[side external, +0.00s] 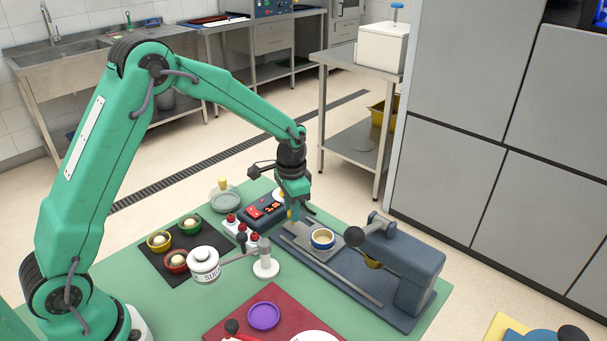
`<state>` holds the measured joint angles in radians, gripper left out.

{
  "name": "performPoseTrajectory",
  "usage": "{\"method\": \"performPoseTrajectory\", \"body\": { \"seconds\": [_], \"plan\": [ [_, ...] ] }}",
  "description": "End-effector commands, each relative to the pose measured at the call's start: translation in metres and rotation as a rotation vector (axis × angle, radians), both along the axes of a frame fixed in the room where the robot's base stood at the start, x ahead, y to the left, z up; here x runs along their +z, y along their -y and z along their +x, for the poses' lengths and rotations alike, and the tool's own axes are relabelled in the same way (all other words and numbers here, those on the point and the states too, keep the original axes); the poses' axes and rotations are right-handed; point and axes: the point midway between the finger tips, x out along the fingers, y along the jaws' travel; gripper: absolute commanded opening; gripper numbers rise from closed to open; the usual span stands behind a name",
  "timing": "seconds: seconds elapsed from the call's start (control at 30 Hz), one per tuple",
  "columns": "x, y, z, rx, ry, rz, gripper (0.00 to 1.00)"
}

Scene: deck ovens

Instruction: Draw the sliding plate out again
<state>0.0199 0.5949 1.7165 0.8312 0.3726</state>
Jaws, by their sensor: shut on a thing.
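The grey sliding plate (301,229) lies on the rails of a blue-grey press (415,268). A blue-rimmed cup (322,239) with pale dough in it sits on the plate. The plate and cup stand left of the press head, not under it. My gripper (292,215) points down at the left, far end of the plate and is shut on its handle. The handle is mostly hidden by the fingers.
A control box (265,211) with red switches stands left of my gripper. Bowls of dough sit on a dark mat (158,262). A purple dish (264,316) lies on a red board (232,319) in front.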

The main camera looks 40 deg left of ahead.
Motion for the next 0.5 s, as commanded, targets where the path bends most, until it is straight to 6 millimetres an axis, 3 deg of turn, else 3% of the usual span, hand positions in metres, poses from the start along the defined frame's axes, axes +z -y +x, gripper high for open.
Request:
{"method": "performPoseTrajectory", "body": {
  "seconds": [0.33, 0.37, 0.43, 0.5],
  "plan": [
    [0.0009, -0.0067, 0.0008, 0.004, 0.004, -0.001, 0.00],
    [0.0010, -0.0067, 0.0008, 0.004, 0.004, -0.001, 0.29],
    [0.0009, -0.0062, 0.0007, 0.004, 0.003, 0.000, 0.42],
    [0.0008, -0.0056, 0.0006, 0.003, 0.003, 0.000, 0.45]
  ]
}}
